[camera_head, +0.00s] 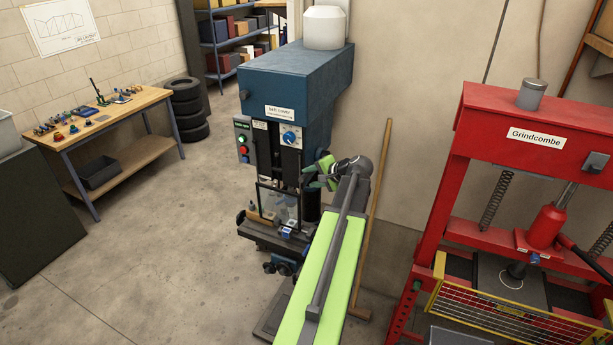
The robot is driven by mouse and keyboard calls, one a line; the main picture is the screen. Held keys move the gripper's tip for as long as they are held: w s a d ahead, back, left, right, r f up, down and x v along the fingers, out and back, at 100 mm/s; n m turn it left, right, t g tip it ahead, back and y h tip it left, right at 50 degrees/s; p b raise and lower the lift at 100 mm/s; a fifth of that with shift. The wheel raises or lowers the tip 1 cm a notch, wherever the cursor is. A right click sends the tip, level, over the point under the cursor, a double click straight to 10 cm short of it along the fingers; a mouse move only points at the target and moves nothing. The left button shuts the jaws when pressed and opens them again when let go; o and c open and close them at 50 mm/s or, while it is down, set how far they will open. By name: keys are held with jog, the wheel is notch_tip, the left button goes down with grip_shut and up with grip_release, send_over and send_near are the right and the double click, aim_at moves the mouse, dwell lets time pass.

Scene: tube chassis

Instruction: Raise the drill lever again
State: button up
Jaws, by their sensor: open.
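The drill press (300,85) stands in the middle of the view, with a dark blue head and a belt cover label on its front. My gripper (312,177), with green fingers, is at the right side of the drill, below the head and beside the column. Its fingers are apart and point left toward the drill. I cannot clearly make out the drill lever; it may be hidden by the gripper or the head. A small dark knob (244,94) shows at the head's left edge. I cannot tell whether the gripper touches anything.
The drill table (262,235) carries small parts and a clear guard. A red press (535,140) with a yellow mesh guard (505,308) stands to the right. A wooden pole (380,190) leans on the wall. A workbench (110,112) is at left; the floor between is clear.

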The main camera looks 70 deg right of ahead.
jog(key=s+a, duration=0.4)
jog(key=s, duration=0.5)
jog(key=shift+a, duration=0.35)
jog(key=shift+s, duration=0.15)
